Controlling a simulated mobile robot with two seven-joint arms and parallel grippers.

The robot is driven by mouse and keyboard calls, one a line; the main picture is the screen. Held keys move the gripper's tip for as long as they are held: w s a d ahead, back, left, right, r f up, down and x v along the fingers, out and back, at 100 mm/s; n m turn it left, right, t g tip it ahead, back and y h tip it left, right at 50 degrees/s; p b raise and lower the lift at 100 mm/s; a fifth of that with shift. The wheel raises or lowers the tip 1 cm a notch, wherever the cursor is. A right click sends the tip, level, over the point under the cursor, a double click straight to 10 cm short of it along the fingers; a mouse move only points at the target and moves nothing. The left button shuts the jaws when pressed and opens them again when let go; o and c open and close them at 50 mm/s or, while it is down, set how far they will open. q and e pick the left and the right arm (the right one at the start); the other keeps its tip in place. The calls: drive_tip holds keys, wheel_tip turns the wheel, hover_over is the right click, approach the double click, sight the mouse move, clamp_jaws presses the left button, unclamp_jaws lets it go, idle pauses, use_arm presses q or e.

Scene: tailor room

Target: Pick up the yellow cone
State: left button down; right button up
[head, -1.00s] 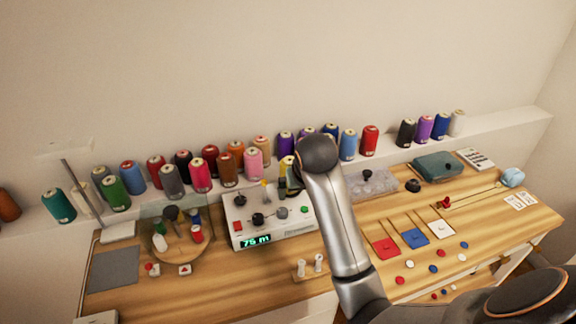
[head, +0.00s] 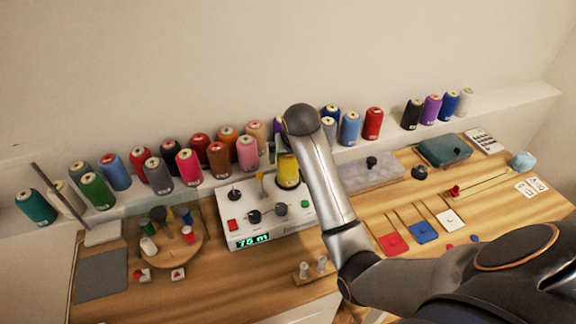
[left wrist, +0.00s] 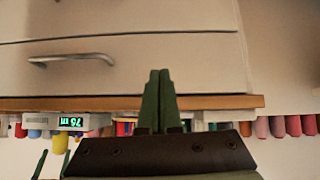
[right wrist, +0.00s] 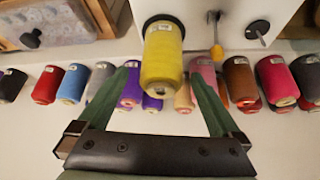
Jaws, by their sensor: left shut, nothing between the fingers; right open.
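The yellow cone (head: 288,172) stands at the back right of the white device in the head view, beside my right forearm. In the right wrist view the yellow cone (right wrist: 162,65) is large and lies between and beyond the fingertips. My right gripper (right wrist: 163,78) is open, with one green finger on each side of the cone's line; I cannot tell whether either touches it. In the head view this gripper is mostly hidden behind the cone and arm. My left gripper (left wrist: 158,72) is shut and empty, in front of a drawer front.
Several coloured thread cones line the wall shelf (head: 535,100). The white device (head: 262,225) with knobs and a green display stands on the wooden table (head: 215,285). A round wooden stand (head: 180,250) is to its left. Red, blue and white squares lie right of my arm.

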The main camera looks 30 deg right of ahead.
drive_tip(key=shift+x, duration=2.75)
drive_tip(key=shift+a, duration=0.2)
drive_tip(key=c, duration=1.5)
